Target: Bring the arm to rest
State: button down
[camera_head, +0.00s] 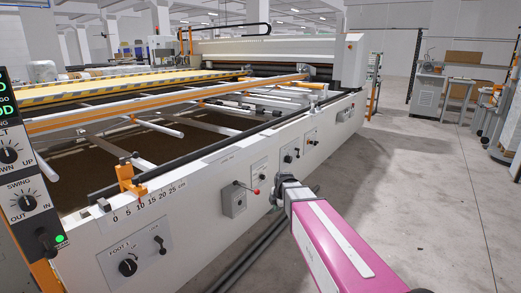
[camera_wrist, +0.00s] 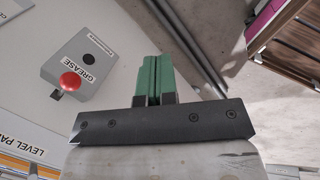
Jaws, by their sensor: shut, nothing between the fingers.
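My gripper shows in the wrist view (camera_wrist: 153,62) with its two green fingers pressed together and nothing between them. In the head view my pink arm reaches in from the lower right toward the machine's white side panel (camera_head: 205,190). My gripper is small there, at the arm's far end, and its fingers are hard to make out.
The long quilting gantry (camera_head: 180,112) fills the left and middle, with orange rails and panel knobs along its side. A control pendant (camera_head: 22,160) stands at the left edge. Open concrete floor (camera_head: 420,200) lies to the right. A grey workbench machine (camera_head: 428,92) stands at the back right.

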jog(key=s+d+f+m+g, duration=0.1)
jog(key=s+d+f+m, duration=0.1)
jog(key=s+m, duration=0.4)
jog(key=s+d+f+m+g, duration=0.1)
jog(key=s+d+f+m, duration=0.1)
jog(key=s+d+m, duration=0.3)
jog(key=s+d+f+m+g+h, duration=0.1)
jog(key=s+d+m, duration=0.2)
jog(key=s+m, duration=0.5)
jog(key=m, duration=0.3)
jog(key=shift+d+f+m, duration=0.2)
jog(key=shift+f+m, duration=0.1)
jog(key=shift+f, duration=0.1)
jog(key=shift+s, duration=0.1)
jog(key=w+a+r+n+y, duration=0.1)
jog(key=w+a+r+n, duration=0.2)
jog(key=w+r, duration=0.4)
jog(key=w+a+r+n+t+y, duration=0.1)
jog(key=w+a+r+n, duration=0.3)
jog(key=w, duration=0.9)
jog(key=w+a+r+n+y, duration=0.1)
jog(key=w+a+r+n, duration=0.3)
jog(key=w+a+r, duration=0.3)
jog(key=w+r, duration=0.4)
jog(key=shift+a+r+y, duration=0.15)
jog(key=shift+r+y, duration=0.05)
jog(key=shift+y, duration=0.2)
